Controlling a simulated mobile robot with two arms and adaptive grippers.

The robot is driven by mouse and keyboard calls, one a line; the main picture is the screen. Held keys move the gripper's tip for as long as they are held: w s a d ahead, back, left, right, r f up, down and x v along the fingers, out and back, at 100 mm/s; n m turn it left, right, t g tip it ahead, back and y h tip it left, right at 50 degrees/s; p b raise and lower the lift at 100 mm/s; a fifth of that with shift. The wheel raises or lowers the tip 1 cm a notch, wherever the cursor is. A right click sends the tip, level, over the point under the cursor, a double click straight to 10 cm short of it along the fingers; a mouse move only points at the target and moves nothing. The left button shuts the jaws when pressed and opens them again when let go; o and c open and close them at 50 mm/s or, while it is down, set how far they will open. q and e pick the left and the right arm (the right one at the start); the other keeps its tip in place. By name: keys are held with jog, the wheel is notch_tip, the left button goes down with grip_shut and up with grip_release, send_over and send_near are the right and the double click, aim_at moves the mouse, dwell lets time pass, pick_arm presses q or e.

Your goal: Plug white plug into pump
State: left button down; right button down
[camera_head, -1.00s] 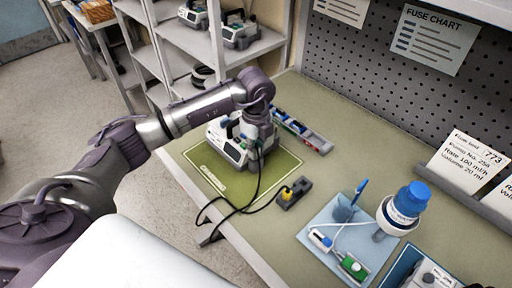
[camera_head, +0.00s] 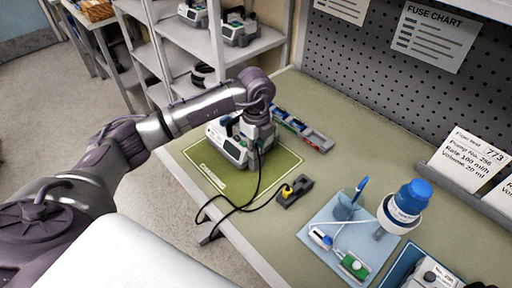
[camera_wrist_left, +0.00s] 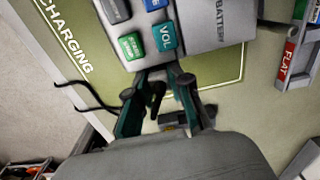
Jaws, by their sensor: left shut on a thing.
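The white and grey pump (camera_head: 230,151) stands upright on the green charging mat (camera_head: 205,178). Its buttons, one marked VOL, show at the top of the left wrist view (camera_wrist_left: 198,22). My left gripper (camera_head: 260,140) is at the pump's right side, pointing down. In the left wrist view its fingers (camera_wrist_left: 160,80) are close to the pump's edge, shut on a small dark plug end (camera_wrist_left: 157,97). A black cable (camera_head: 259,172) hangs from there.
A dark holder (camera_head: 296,191) with a yellow plug (camera_head: 287,191) lies right of the mat. A sorting tray (camera_head: 305,132) is behind. A blue tray (camera_head: 330,225) and a blue-capped bottle (camera_head: 404,203) stand to the right. Bench between is clear.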

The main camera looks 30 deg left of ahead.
pick_arm(q)
jog(key=shift+f, duration=0.15)
jog(key=c, duration=0.6)
grip_release()
jog(key=shift+r+p, duration=2.45)
jog(key=shift+r, duration=1.1)
jog(key=shift+f, duration=0.1)
